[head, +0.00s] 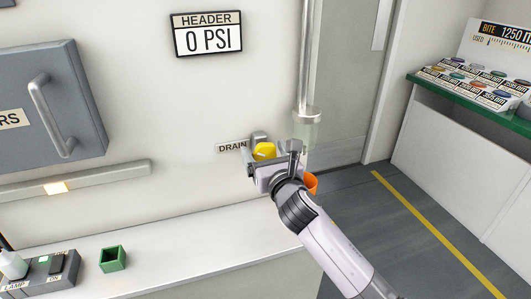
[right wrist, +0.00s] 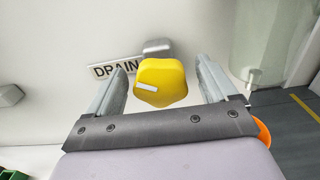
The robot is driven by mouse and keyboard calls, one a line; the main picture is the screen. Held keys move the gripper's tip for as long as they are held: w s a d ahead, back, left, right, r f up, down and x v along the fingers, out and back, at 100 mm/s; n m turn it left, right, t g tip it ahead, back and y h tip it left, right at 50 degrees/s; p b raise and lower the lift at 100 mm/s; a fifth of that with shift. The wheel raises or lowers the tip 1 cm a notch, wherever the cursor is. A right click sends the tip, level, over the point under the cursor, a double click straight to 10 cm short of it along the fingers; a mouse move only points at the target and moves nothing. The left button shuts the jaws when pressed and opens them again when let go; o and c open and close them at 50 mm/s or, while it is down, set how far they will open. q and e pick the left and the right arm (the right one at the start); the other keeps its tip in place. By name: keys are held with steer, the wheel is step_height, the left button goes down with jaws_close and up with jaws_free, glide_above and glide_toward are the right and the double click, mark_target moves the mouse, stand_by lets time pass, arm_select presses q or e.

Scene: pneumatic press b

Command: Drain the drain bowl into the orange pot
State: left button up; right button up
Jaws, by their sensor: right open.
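A yellow knob (head: 264,151) with a white mark sits on the wall beside the DRAIN label (head: 232,146). In the right wrist view the knob (right wrist: 161,82) is between the two fingers of my right gripper (right wrist: 165,88), which is open with a gap on each side. The clear drain bowl (head: 306,128) hangs at the lower end of the vertical metal pipe. It shows partly in the right wrist view (right wrist: 265,45). The orange pot (head: 311,183) is below the bowl, mostly hidden behind my right gripper (head: 270,160). My left gripper is not in view.
A header display (head: 207,41) on the wall reads 0 PSI. A grey cabinet (head: 60,100) with a handle is at the left. A green box (head: 113,259) and a switch box (head: 47,271) stand on the white counter (head: 190,240). The floor at the right is clear.

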steer(key=shift+c, duration=0.4)
steer(key=c, duration=0.9)
steer(key=shift+m+p, duration=0.35)
steer(key=shift+m, duration=1.05)
steer(key=o, duration=1)
steer(key=shift+v, duration=3.6)
